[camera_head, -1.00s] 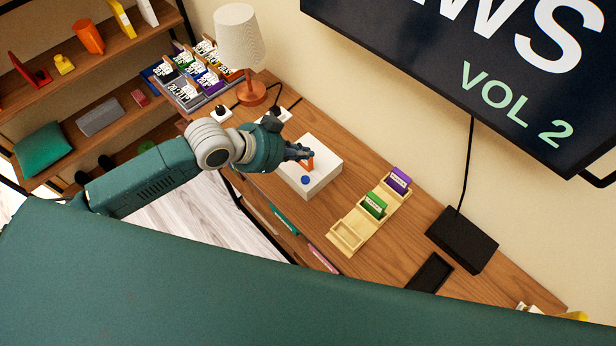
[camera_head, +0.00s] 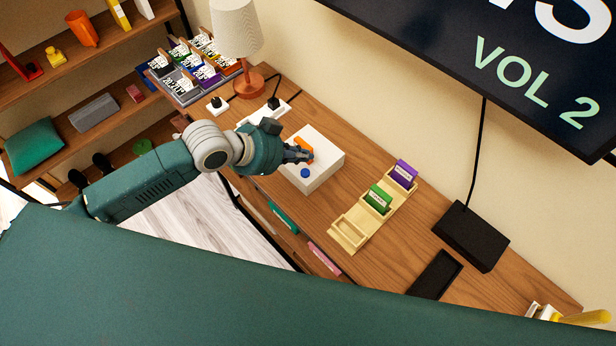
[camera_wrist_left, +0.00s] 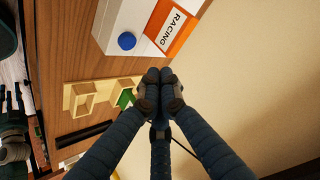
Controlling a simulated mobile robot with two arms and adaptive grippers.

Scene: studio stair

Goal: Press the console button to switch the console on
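The console is a white box (camera_head: 323,174) on the wooden desk, with a round blue button (camera_head: 305,173) on its top. The wrist view shows the button (camera_wrist_left: 127,41) clearly, beside an orange cartridge (camera_wrist_left: 178,27) labelled RACING that appears set in the console. In the head view the orange cartridge (camera_head: 302,142) is partly hidden by my left gripper (camera_head: 298,155). My right gripper is not in view.
A wooden holder (camera_head: 350,232) with a green cartridge (camera_head: 378,199) and a purple one (camera_head: 403,174) stands right of the console. A lamp (camera_head: 237,30) and power strip (camera_head: 270,113) are behind-left. A black box (camera_head: 471,236) lies right, below the wall screen (camera_head: 500,60).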

